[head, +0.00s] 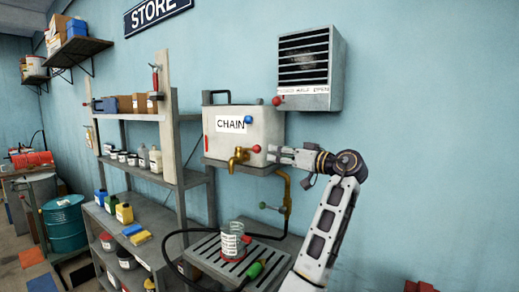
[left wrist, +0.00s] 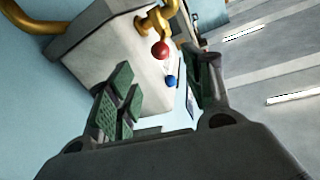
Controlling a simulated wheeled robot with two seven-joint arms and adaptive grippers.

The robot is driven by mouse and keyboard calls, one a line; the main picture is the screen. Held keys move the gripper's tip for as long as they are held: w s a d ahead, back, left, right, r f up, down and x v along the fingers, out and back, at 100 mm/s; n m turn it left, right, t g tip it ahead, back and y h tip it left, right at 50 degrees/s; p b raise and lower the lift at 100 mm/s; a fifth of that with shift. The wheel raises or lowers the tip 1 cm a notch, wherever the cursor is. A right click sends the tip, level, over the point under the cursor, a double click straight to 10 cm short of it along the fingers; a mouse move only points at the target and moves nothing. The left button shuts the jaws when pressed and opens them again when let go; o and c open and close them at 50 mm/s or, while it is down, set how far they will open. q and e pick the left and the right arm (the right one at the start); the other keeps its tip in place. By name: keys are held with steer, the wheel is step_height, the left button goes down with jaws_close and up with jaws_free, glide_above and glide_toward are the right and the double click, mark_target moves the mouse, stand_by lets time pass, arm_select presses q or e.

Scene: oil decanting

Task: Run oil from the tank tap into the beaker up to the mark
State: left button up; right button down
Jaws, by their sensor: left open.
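A pale tank (head: 268,122) labelled "CHAIN" stands on a wall shelf. Its brass tap (head: 237,159) has a red ball (head: 257,149) on its lever. A blue ball (head: 248,119) sits higher on the tank front. The clear beaker (head: 230,240) stands upright on a slatted tray (head: 203,252), below the tap; its fill level is too small to tell. My left gripper (head: 273,155) is at the tank's lower right, close to the red ball. In the left wrist view its jaws (left wrist: 166,75) are open, with the tap (left wrist: 152,22) and red ball (left wrist: 160,49) beyond them. My right gripper is out of view.
A black hose (head: 172,245) and a green-ended item (head: 255,270) lie by the tray. A vented heater box (head: 305,65) hangs above. Shelves (head: 140,170) with cans stand left.

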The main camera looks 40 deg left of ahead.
mark_target(260, 150)
arm_select(q)
steer(key=a+p, duration=0.1)
steer(key=a, duration=0.2)
steer(key=a+p, duration=0.1)
steer(key=a, duration=0.2)
steer(key=a+p, duration=0.1)
steer(key=a, duration=0.3)
steer(key=shift+w, duration=0.4)
jaws_close()
